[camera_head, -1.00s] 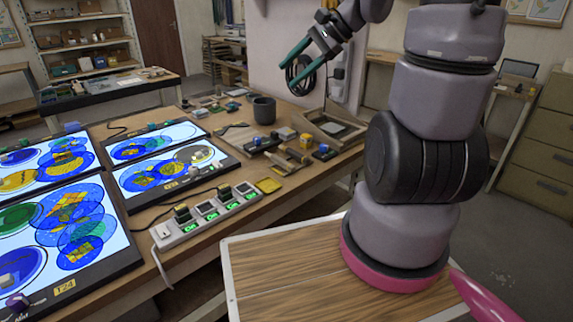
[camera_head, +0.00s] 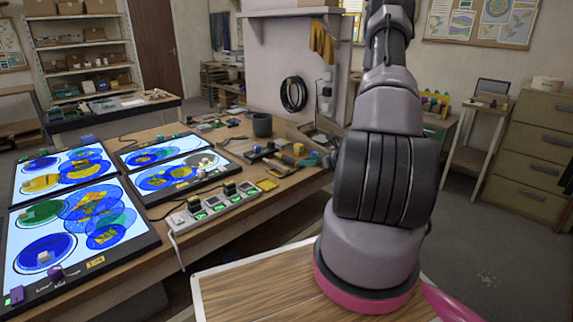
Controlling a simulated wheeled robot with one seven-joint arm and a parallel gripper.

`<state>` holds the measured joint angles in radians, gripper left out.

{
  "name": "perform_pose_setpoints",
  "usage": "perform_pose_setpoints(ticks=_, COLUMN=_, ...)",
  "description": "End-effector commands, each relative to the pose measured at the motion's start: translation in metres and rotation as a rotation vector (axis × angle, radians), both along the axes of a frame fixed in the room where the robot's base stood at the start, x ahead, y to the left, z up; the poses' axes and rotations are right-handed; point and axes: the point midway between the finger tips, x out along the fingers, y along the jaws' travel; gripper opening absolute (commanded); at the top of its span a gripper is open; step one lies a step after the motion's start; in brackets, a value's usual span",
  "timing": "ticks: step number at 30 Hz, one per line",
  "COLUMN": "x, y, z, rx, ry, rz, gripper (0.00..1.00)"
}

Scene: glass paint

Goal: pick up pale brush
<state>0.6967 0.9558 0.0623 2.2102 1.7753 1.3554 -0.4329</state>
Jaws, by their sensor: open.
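Small tools lie at the right end of the workbench (camera_head: 215,215). Among them is a light wooden piece (camera_head: 280,167) that may be the pale brush; it is too small to be sure. My arm rises on the right and its upper part leaves the top of the picture. A teal tip (camera_head: 327,160) shows just left of my arm, at the bench's right end. It looks like a finger of my gripper, open; the rest is hidden behind my arm. Whether it touches anything there cannot be seen.
Several lit panels with coloured glass discs (camera_head: 90,205) cover the bench's left side. A power strip (camera_head: 215,205) with plugs lies along the front edge. A dark cup (camera_head: 262,125) stands behind the tools. A drawer cabinet (camera_head: 530,150) stands at the right.

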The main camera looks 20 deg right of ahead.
Motion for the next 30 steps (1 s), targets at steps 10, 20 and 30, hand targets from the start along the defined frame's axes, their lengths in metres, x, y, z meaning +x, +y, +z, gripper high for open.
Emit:
perform_pose_setpoints(ticks=10, x=0.04, y=0.016, z=-0.017, rx=0.0, ry=0.0, rz=0.004, gripper=0.62)
perform_pose_setpoints(ticks=20, x=0.08, y=0.025, z=-0.026, rx=-0.001, ry=-0.001, rz=0.007, gripper=0.62)
perform_pose_setpoints(ticks=30, x=0.091, y=0.028, z=-0.03, rx=-0.001, ry=0.0, rz=0.005, gripper=0.62)
